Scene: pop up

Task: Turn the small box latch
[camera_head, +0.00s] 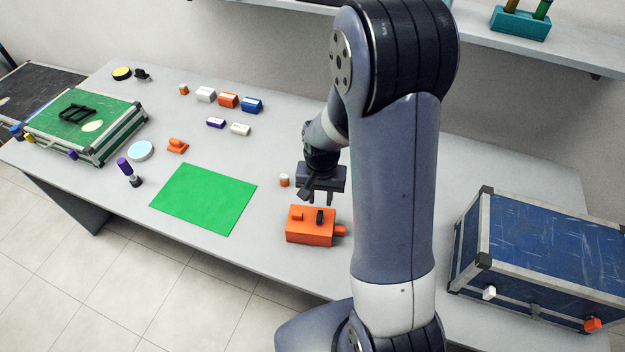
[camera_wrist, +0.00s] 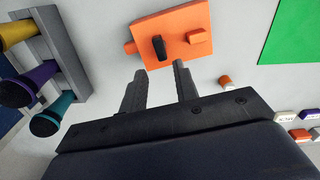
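The small orange box (camera_head: 308,228) sits on the table near its front edge, just right of the green mat. Its black latch (camera_head: 320,216) stands up from the top. In the wrist view the orange box (camera_wrist: 180,38) lies ahead of my fingertips, and the black latch (camera_wrist: 159,47) shows as a short bar between them. My gripper (camera_head: 323,199) is above and behind the box. In the wrist view my gripper (camera_wrist: 160,68) has its two fingers apart with nothing between them. The fingers look apart from the latch.
A green mat (camera_head: 204,198) lies left of the box. A small orange-and-white block (camera_head: 284,180) stands close behind it. A blue case (camera_head: 545,255) is at the right and a green case (camera_head: 85,125) at the far left. A shelf (camera_head: 520,50) hangs above. A holder with coloured handles (camera_wrist: 60,60) shows in the wrist view.

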